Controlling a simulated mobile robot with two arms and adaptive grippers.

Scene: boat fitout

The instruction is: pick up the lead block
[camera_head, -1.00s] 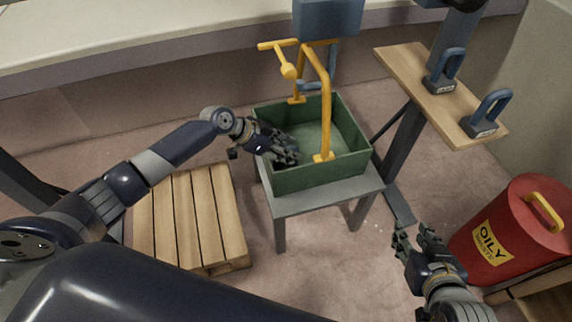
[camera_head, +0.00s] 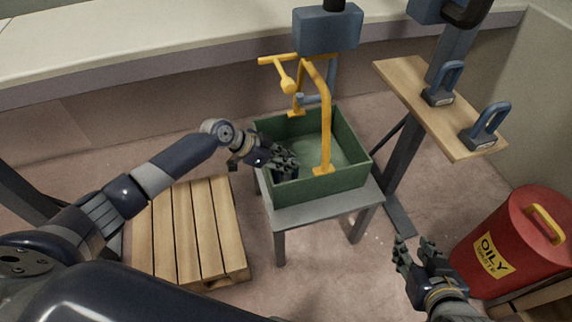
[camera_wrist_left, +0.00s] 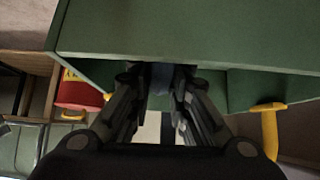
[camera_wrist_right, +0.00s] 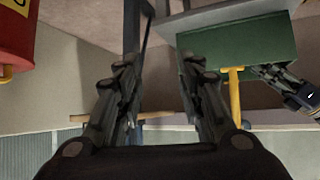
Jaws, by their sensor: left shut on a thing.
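My left gripper (camera_head: 283,165) reaches over the left wall of the green crate (camera_head: 318,184), its fingers inside near the left front corner. In the left wrist view its fingers (camera_wrist_left: 158,80) are shut on a blue-grey thing (camera_wrist_left: 160,72), mostly hidden between them. I cannot tell its full shape. Two dark blocks with blue loop handles, one farther back (camera_head: 440,93) and one nearer (camera_head: 481,134), stand on the wooden shelf, with small unreadable labels. My right gripper (camera_head: 412,248) is open and empty, in the air at the lower right; it also shows in its wrist view (camera_wrist_right: 158,75).
The crate stands on a grey stool (camera_head: 322,206), with a yellow frame (camera_head: 326,120) rising over it and a blue box (camera_head: 327,29) above. A wooden pallet (camera_head: 186,230) lies left. The wooden shelf (camera_head: 410,90) and red oily-waste bin (camera_head: 515,240) are right.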

